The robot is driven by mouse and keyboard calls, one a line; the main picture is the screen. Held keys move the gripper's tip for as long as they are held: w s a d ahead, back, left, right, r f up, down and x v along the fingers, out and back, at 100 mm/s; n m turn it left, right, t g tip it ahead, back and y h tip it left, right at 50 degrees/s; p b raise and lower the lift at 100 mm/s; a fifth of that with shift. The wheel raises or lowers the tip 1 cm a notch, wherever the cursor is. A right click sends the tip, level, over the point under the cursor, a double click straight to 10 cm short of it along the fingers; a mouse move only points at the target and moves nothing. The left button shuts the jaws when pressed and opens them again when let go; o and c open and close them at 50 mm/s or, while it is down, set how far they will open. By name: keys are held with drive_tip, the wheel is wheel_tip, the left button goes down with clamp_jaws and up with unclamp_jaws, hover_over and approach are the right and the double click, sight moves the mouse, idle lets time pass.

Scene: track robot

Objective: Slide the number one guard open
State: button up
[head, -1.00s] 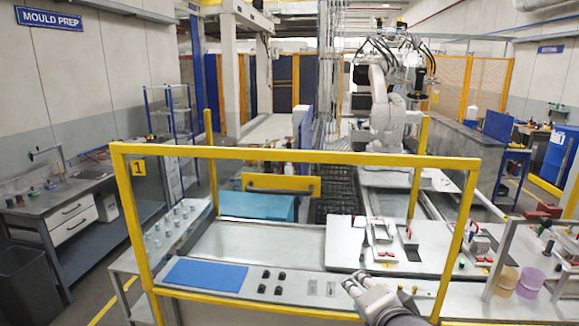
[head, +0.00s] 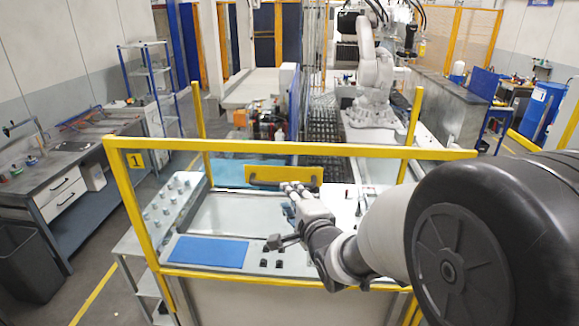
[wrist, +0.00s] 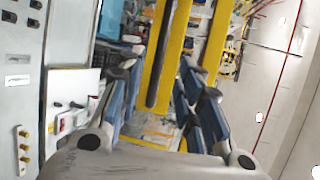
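The number one guard is a clear panel in a yellow frame (head: 300,151), with a yellow "1" sign (head: 134,160) at its upper left. A yellow plate (head: 285,173) with a long dark handle (head: 278,182) sits below its top rail. In the wrist view the plate (wrist: 177,60) and dark handle (wrist: 160,70) run up and down the picture. My gripper (head: 290,192) is just below the plate in the head view. Its blue-padded fingers (wrist: 163,95) are open and empty, with the handle seen in the gap between them. I cannot tell the remaining distance.
A white robot arm (head: 370,65) stands further back. A grey workbench (head: 60,165) is at the left. My own arm covers the lower right.

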drive_tip(key=p+x, duration=0.1)
drive_tip(key=x, duration=0.8)
drive_tip(key=shift+p, duration=0.35)
drive_tip(key=shift+c, duration=0.4)
clamp_jaws()
drive_tip(key=shift+f, duration=0.1)
